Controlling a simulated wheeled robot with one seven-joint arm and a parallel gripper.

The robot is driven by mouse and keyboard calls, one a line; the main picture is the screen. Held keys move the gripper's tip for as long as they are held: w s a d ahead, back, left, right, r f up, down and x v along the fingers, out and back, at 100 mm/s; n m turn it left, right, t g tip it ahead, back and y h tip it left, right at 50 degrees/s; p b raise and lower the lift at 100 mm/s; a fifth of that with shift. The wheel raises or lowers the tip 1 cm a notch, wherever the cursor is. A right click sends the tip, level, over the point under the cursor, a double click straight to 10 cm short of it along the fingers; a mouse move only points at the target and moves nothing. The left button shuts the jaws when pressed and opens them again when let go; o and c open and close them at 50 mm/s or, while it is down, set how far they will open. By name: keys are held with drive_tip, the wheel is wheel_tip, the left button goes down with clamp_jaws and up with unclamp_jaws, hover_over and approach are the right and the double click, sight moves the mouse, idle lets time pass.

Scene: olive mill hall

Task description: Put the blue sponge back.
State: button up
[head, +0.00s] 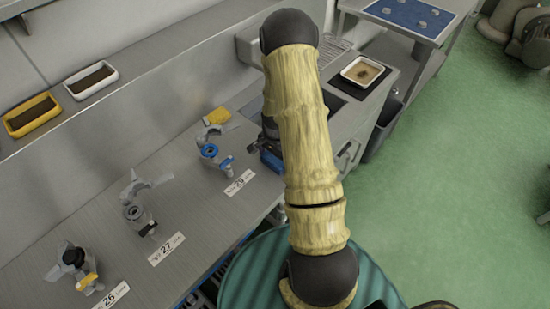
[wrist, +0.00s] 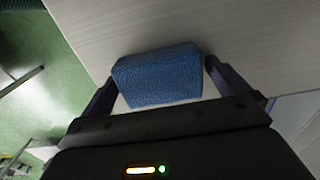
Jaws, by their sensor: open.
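The blue sponge (wrist: 157,76) shows in the wrist view as a rough-textured block against a pale grey surface. My gripper (wrist: 160,78) is open, with one dark finger on each side of the sponge. A narrow gap shows at the right finger and a small one at the left, so the jaws are not closed on it. Whether the sponge touches the surface behind it cannot be told.
The steel counter (head: 95,235) carries several grey fittings beside number labels, one with a blue ring (head: 209,151). A yellow tray (head: 31,114) and a white tray (head: 90,80) stand on the ledge. A white dish (head: 362,72) sits at the right. Green floor (head: 460,180) is open.

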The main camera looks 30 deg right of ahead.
sight(275, 158)
wheel_tip(275, 158, up, 12)
drive_tip(key=b, duration=0.2)
drive_tip(key=shift+b, duration=0.3)
idle(0.3)
drive_tip(key=s+a+r+n+t, duration=0.2)
drive_tip(key=s+a+r+n, duration=0.7)
drive_tip(key=s+a+n, duration=0.3)
drive_tip(key=shift+s+a+r+n+t, duration=0.15)
drive_tip(key=shift+s+a+n+t, duration=0.15)
drive_tip(key=shift+a+n, duration=0.6)
drive_tip(key=shift+d, duration=0.15)
